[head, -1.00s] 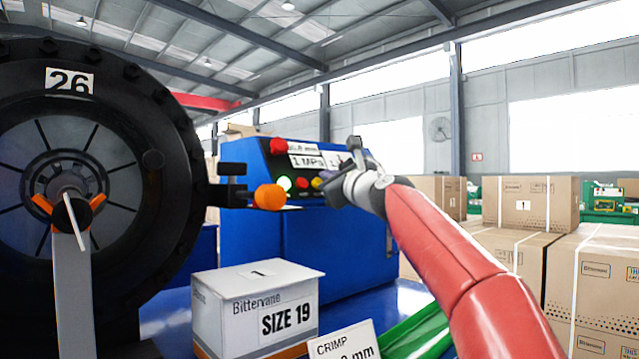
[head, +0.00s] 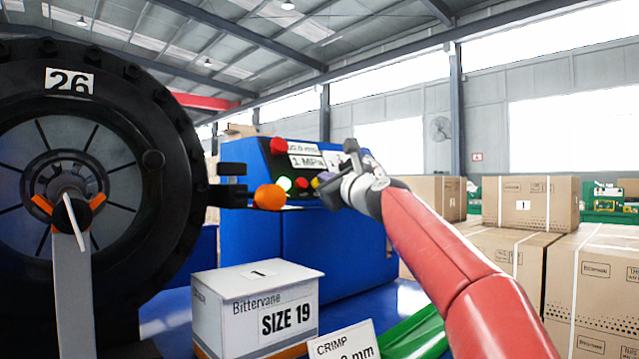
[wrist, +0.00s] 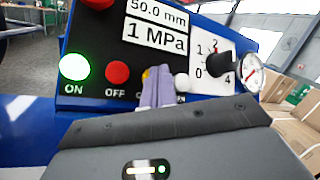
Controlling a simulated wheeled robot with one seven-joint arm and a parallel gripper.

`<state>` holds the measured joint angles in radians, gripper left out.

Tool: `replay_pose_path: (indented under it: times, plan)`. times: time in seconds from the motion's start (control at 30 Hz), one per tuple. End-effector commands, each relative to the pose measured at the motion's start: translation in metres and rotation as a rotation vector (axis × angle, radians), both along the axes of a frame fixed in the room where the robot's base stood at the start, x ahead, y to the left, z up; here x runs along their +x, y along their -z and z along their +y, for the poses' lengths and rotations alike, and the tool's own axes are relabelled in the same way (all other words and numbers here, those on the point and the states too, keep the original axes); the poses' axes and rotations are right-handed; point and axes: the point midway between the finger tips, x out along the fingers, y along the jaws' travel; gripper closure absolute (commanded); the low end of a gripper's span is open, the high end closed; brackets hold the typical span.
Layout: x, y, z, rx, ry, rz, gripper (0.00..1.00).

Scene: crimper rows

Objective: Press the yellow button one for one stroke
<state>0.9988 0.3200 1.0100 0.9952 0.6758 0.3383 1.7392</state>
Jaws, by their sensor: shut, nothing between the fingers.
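The blue machine's sloped control panel (wrist: 85,35) fills the top of the wrist view. The yellow button (wrist: 147,73) shows as a small sliver there, mostly hidden behind my shut fingers; it also shows in the head view (head: 315,183). My gripper (wrist: 159,76) is shut and empty, its tips over or just in front of the yellow button. I cannot tell whether they touch it. A lit green ON button (wrist: 74,66) and a red OFF button (wrist: 117,72) sit to the left, and a white button (wrist: 181,82) is just right of the fingers.
A black knob (wrist: 221,64) and a pressure gauge (wrist: 250,74) are farther right on the panel. A large red button (head: 278,146) is at the panel's upper left. A white SIZE 19 box (head: 258,305) and a large black wheel (head: 150,215) stand on the left.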

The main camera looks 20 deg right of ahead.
Motion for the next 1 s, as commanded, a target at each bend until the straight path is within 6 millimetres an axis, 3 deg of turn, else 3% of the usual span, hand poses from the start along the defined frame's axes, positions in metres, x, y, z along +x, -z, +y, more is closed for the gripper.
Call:
replay_pose_path:
  times: [0.6,1.0]
  plan:
    - [0.003,0.002,0.001,0.000,0.000,0.001,1.00]
    - [-0.011,-0.007,-0.005,-0.001,0.001,-0.001,1.00]
